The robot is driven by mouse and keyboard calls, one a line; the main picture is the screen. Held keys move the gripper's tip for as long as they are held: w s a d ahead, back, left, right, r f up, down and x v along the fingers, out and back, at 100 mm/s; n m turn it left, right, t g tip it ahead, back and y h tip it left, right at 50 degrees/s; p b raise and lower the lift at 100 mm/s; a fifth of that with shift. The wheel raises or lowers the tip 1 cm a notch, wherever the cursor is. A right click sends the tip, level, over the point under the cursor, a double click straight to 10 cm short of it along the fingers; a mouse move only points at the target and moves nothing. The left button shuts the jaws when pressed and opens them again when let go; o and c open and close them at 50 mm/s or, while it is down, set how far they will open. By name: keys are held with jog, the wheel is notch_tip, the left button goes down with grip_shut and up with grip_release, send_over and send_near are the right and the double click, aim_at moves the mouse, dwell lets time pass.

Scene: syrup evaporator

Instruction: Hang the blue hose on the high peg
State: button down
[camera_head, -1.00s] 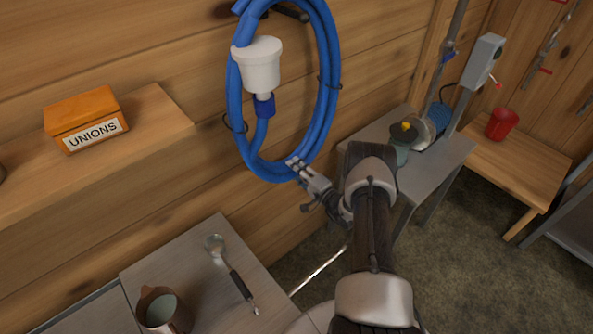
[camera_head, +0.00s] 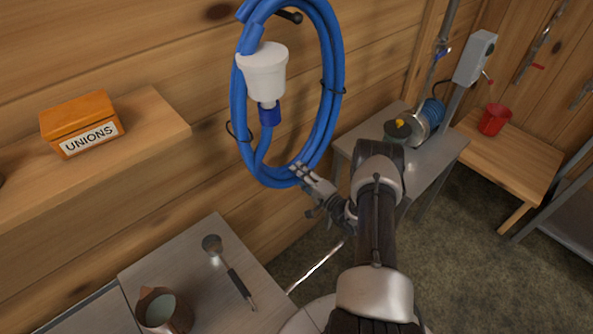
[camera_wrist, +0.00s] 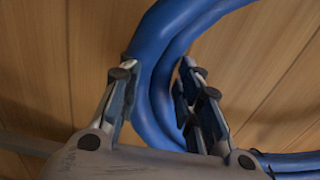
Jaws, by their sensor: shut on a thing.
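The blue hose (camera_head: 329,110) is a tied coil held upright in front of the plank wall, with a white cup-shaped fitting (camera_head: 264,72) on its left side. My gripper (camera_head: 302,174) is shut on the bottom of the coil. In the wrist view the blue hose (camera_wrist: 160,85) passes between the two fingers of my gripper (camera_wrist: 160,90). A dark peg (camera_head: 289,16) sticks out of the wall near the top edge and shows inside the top of the coil. I cannot tell whether the hose rests on it.
A wooden shelf (camera_head: 150,133) with an orange UNIONS box (camera_head: 80,123) is at left. Below stands a metal table (camera_head: 215,295) with a ladle (camera_head: 229,270) and a jug (camera_head: 160,308). A grey side table (camera_head: 440,160) and a bench with a red cup (camera_head: 494,119) are at right.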

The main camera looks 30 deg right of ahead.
jog(key=s+d+p, duration=0.2)
jog(key=s, duration=1.3)
jog(key=shift+s+r, duration=0.15)
jog(key=shift+s, duration=0.2)
dwell(0.9)
jog(key=shift+d, duration=0.1)
notch_tip(320, 180, up, 30)
jog(key=p, duration=2)
jog(key=shift+s, duration=0.35)
